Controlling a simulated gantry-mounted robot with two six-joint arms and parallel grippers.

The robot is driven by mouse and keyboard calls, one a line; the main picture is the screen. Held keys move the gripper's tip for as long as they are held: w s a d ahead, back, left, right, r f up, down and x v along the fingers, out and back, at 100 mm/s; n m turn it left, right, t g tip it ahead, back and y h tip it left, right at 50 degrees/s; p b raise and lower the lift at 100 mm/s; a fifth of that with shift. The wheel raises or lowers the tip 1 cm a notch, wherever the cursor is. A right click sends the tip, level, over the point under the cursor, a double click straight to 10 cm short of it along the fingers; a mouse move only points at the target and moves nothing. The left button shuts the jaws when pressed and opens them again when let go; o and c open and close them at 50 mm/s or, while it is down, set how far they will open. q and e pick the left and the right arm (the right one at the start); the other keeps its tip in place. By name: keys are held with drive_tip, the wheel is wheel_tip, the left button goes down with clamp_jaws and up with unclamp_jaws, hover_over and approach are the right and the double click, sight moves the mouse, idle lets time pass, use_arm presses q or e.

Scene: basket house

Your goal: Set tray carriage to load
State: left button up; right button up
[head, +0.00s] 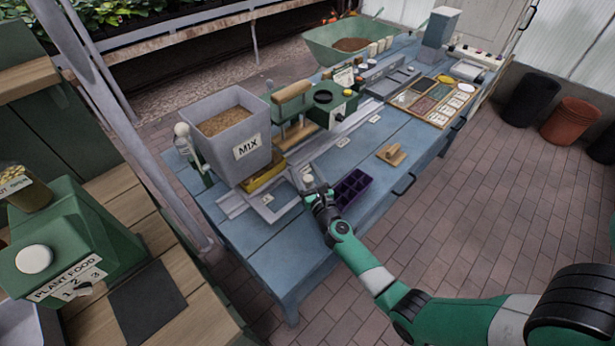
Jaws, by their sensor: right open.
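A grey metal rail (335,146) runs along the blue bench, with small white labels beside it, too small to read. A flat grey plate (272,208), which looks like the tray carriage, lies at the rail's near left end, below the grey MIX hopper (226,128). A small white knob (308,179) stands beside the rail. My right gripper (314,190) is open right at the knob; whether it touches it is unclear. A dark purple cell tray (352,187) sits on the bench just right of the gripper. My left gripper is not in view.
A green press with a wooden handle (293,92) stands behind the rail. A wooden block (391,154) lies right of the purple tray. A green PLANT FOOD dispenser (70,255) is at the left. The bench front left (262,243) is clear.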

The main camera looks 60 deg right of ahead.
drive_tip(key=p+v, duration=0.1)
drive_tip(key=v, duration=1)
drive_tip(key=shift+s+a, duration=0.15)
drive_tip(key=shift+a, duration=0.05)
